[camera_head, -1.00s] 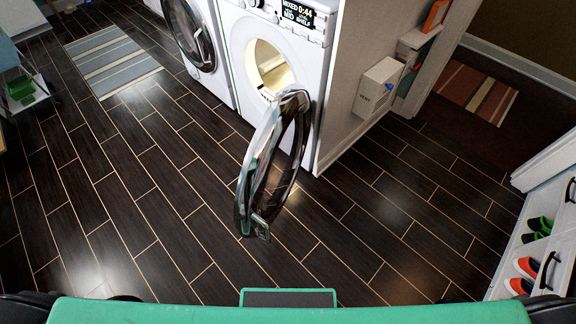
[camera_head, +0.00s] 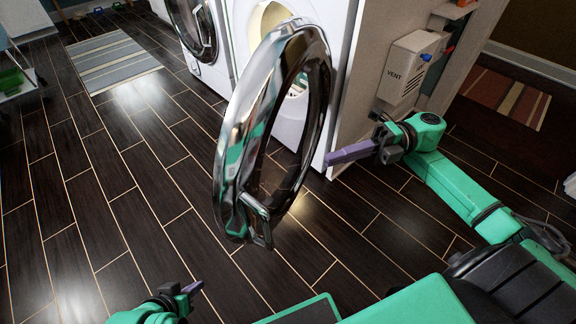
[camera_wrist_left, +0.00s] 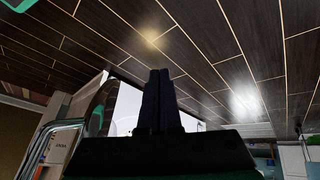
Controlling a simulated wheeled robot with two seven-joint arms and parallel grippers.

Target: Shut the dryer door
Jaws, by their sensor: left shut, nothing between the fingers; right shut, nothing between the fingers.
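The dryer door (camera_head: 232,130) is a round chrome ring with dark glass. It stands wide open, jutting out toward me from the white dryer (camera_head: 318,112), with its handle (camera_head: 256,219) at the lower near edge. The dryer's round opening shows partly behind it. My right gripper (camera_head: 328,159) is shut and empty, to the right of the door near the dryer's front corner. My left gripper (camera_head: 199,286) is shut and empty, low in front and to the left of the door. Its shut fingers (camera_wrist_left: 159,100) also show in the left wrist view, with the chrome door edge (camera_wrist_left: 45,135) at left.
A second white washer-type machine (camera_head: 205,70) stands left of the dryer. A vent box (camera_head: 411,67) is on the side wall, close to my right arm. A striped rug (camera_head: 110,60) lies far left. The dark floor left of the door is clear.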

